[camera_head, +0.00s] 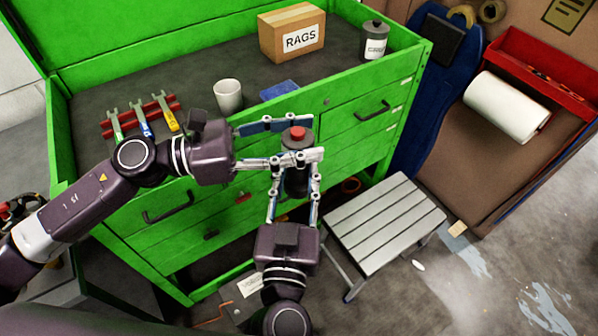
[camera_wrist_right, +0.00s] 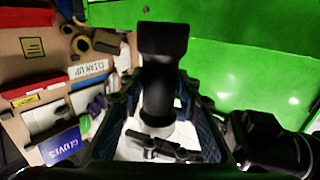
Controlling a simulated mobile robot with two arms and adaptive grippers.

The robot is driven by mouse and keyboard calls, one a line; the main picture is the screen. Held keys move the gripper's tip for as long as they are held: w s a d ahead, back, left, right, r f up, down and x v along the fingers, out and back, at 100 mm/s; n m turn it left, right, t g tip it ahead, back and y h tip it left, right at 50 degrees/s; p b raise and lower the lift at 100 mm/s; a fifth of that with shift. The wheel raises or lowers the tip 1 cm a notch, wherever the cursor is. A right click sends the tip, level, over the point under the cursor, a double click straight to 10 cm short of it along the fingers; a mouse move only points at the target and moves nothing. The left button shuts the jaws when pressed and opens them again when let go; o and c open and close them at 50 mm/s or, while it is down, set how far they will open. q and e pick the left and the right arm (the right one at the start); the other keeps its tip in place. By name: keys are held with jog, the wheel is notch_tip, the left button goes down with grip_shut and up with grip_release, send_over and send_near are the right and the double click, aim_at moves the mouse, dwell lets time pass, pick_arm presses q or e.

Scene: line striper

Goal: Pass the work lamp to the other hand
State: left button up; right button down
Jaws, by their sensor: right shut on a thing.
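The work lamp (camera_head: 296,182) is a dark cylinder with a red button on top, held upright in front of the green drawer cabinet. My right gripper (camera_head: 296,165) comes from below in the head view and is shut on the lamp, one finger on each side. My left gripper (camera_head: 312,139) reaches in from the left near the lamp's top. Its fingers are spread apart, one behind the red button and one in front; I cannot tell whether they touch the lamp. In the right wrist view the lamp (camera_wrist_right: 159,80) stands dark between the right fingers (camera_wrist_right: 160,125).
The green cabinet (camera_head: 365,135) carries a RAGS box (camera_head: 292,32), a lidded canister (camera_head: 374,40), a white cup (camera_head: 228,96), a blue item (camera_head: 279,90) and several wrenches (camera_head: 143,115). A grey step stool (camera_head: 385,222) stands right of the right gripper.

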pick_arm(q)
jog(key=shift+o, duration=1.2)
jog(key=shift+a, duration=0.1)
